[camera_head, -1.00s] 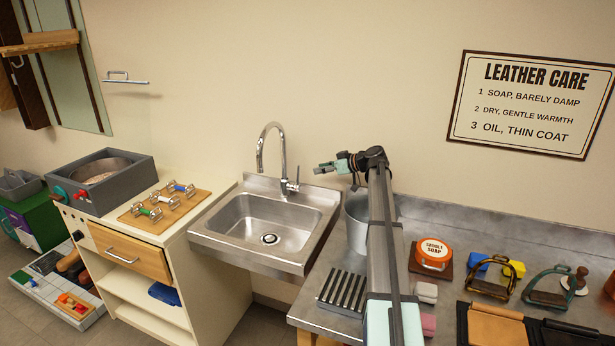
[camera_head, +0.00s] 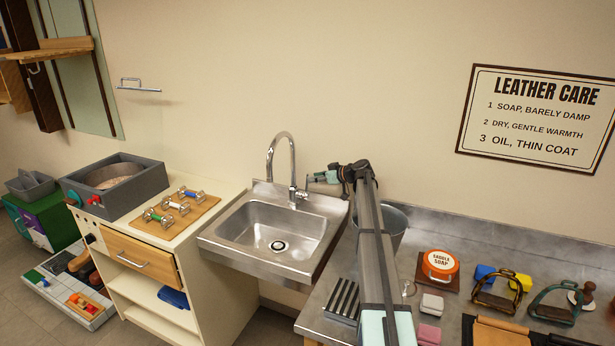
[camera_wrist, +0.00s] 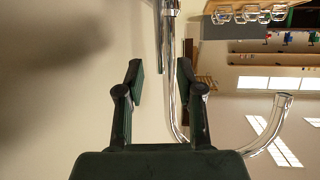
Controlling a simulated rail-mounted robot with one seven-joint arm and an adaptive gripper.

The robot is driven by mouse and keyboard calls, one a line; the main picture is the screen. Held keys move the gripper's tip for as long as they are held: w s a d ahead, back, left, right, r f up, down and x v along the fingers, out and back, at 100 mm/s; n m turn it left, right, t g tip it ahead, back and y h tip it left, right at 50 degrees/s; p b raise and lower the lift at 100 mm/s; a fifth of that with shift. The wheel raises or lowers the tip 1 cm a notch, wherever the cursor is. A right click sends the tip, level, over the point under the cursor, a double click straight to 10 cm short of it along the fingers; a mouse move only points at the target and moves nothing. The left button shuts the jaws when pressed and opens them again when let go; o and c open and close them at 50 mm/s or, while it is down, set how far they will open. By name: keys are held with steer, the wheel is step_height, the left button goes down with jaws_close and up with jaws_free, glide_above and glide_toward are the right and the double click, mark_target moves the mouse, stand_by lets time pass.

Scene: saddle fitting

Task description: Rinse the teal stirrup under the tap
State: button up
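The teal stirrup (camera_head: 555,313) lies on the metal counter at the right, well away from my gripper. The chrome tap (camera_head: 270,165) stands at the back of the steel sink (camera_head: 270,228), with its small lever (camera_head: 303,190) on its right side. No water stream shows. My gripper (camera_head: 308,178) is beside the tap, close to the lever and holding nothing. In the wrist view my gripper (camera_wrist: 161,80) has its fingers apart, with a chrome part of the tap (camera_wrist: 169,75) seen between or beyond them. I cannot tell whether they touch it.
A grey bucket (camera_head: 393,222) stands behind my arm. A dark slatted rack (camera_head: 342,300), saddle soap tin (camera_head: 440,266), brown stirrup (camera_head: 495,301) and yellow block (camera_head: 520,280) are on the counter. A wooden board (camera_head: 176,210) with bits lies left of the sink. The basin looks empty.

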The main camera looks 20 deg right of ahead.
mark_target(307, 193)
steer(key=shift+p+x, duration=0.5)
steer(key=shift+x, duration=1.9)
steer(key=shift+s, duration=0.1)
jaws_close()
